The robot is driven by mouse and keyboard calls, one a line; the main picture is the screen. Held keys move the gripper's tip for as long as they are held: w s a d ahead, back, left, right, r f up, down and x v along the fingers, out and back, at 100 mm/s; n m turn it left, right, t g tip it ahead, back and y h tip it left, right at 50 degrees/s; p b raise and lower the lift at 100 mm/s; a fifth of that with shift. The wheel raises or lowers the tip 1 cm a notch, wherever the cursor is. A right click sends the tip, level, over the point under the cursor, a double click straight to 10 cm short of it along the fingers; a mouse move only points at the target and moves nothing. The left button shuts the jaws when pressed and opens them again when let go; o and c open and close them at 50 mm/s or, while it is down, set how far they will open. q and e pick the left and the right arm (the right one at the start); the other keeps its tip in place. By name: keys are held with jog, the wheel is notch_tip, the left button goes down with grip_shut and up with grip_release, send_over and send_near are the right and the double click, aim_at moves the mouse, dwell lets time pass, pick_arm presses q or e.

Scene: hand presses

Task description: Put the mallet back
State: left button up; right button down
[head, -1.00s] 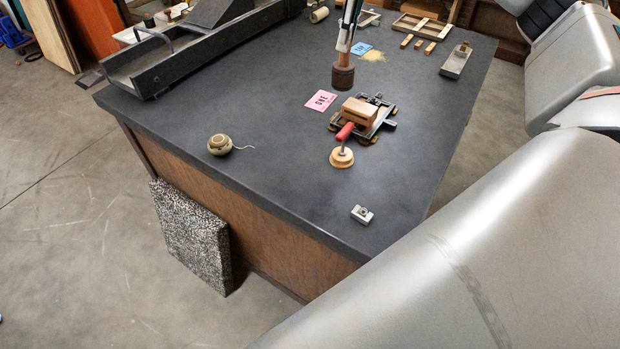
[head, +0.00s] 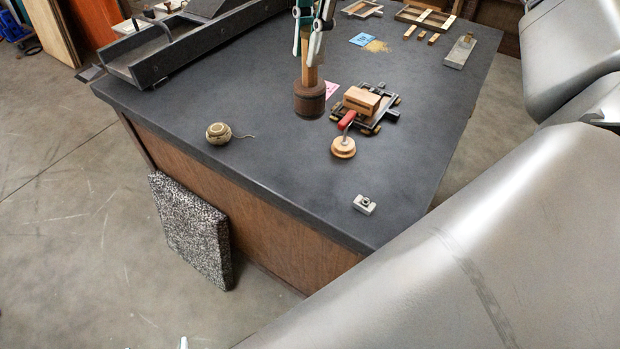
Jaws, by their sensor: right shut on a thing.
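A wooden mallet with a dark brown round head (head: 309,99) and a lighter handle hangs head down over the dark bench top, left of the small press. My right gripper (head: 306,58) comes in from the top and is shut on the mallet's handle. The mallet head looks clear of the bench and partly hides a pink card (head: 332,89). Of my left gripper, only what looks like a small pale tip (head: 183,343) shows at the bottom edge; its jaws cannot be made out.
The small press with a wooden block (head: 361,100) stands on the bench (head: 270,190), beside a red-handled tool on a round wooden base (head: 343,148). A twine ball (head: 218,133) and a small metal block (head: 365,204) lie nearer. The front left bench top is mostly clear.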

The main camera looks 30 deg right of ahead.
jog(key=shift+s+a+f, duration=0.1)
jog(key=shift+s+f, duration=0.05)
jog(key=shift+f, duration=0.25)
notch_tip(320, 180, down, 19)
jog(key=b, duration=0.1)
jog(key=shift+f, duration=0.2)
jog(key=shift+f, duration=0.1)
jog(key=c, duration=1.9)
grip_release()
